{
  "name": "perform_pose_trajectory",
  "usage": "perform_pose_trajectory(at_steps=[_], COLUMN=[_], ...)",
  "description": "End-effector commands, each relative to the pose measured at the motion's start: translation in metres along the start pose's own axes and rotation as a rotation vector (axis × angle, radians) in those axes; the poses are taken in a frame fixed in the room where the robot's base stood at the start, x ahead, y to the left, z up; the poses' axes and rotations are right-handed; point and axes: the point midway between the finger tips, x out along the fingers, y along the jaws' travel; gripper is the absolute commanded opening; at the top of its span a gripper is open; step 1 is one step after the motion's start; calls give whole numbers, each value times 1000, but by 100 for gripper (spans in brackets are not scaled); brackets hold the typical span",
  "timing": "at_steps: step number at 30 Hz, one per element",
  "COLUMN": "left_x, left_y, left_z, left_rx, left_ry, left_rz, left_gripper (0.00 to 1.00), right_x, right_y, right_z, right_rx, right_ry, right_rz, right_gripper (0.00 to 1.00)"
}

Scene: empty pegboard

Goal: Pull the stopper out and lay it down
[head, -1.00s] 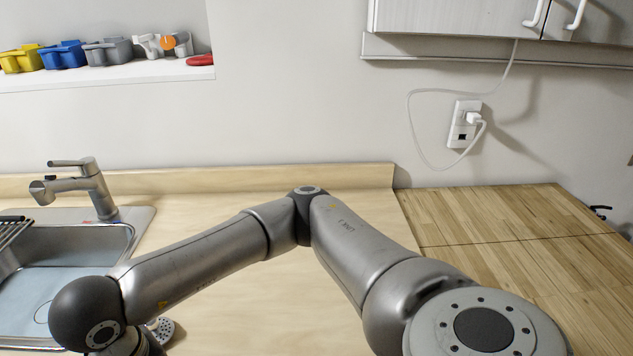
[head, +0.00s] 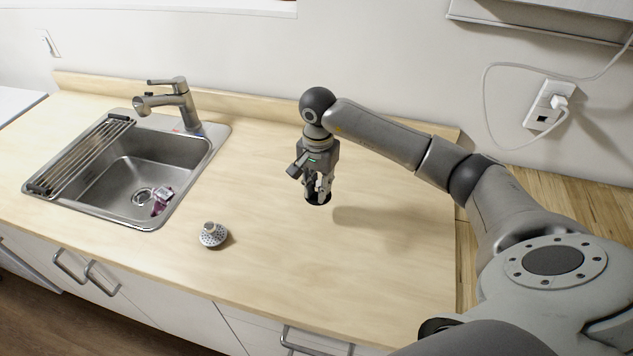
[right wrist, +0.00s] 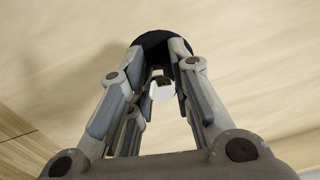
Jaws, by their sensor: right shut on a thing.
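My right gripper (head: 321,186) is over the counter, right of the sink, with its fingers pointing down. It is shut on a dark round disc, which I take to be the stopper (head: 316,199). In the right wrist view the black disc (right wrist: 150,40) shows beyond the fingertips, and a small pale part (right wrist: 161,90) shows between them. I cannot tell whether the disc touches the counter. A perforated metal strainer with a knob (head: 212,236) sits on the counter by the sink's front right corner. My left gripper is not in view.
The steel sink (head: 175,195) is at left, with a rack (head: 85,155) across it, a faucet (head: 172,103) behind and a small pinkish thing (head: 162,200) near its drain. The wooden counter (head: 270,270) is clear around the gripper. A wall outlet (head: 548,105) is at right.

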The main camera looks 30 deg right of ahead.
Motion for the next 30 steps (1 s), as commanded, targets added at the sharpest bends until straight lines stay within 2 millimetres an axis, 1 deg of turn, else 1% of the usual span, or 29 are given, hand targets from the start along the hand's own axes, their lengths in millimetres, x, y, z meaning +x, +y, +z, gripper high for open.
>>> perform_pose_trajectory(at_steps=[6, 12, 18, 29, 30], left_x=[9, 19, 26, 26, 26], left_y=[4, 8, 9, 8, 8], left_z=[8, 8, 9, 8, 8], left_rx=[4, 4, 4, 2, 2], left_ry=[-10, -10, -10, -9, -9], left_rz=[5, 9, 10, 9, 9], left_gripper=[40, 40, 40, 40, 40], right_x=[16, 35, 49, 51, 51], right_y=[-1, -1, -1, -1, -1], right_z=[1, 2, 2, 1, 1], right_rx=[-2, -3, -4, -4, -4], right_ry=[-2, -2, -2, -1, -1], right_rz=[-1, 0, 0, -1, -1], right_gripper=[0, 0, 0, 0, 25])
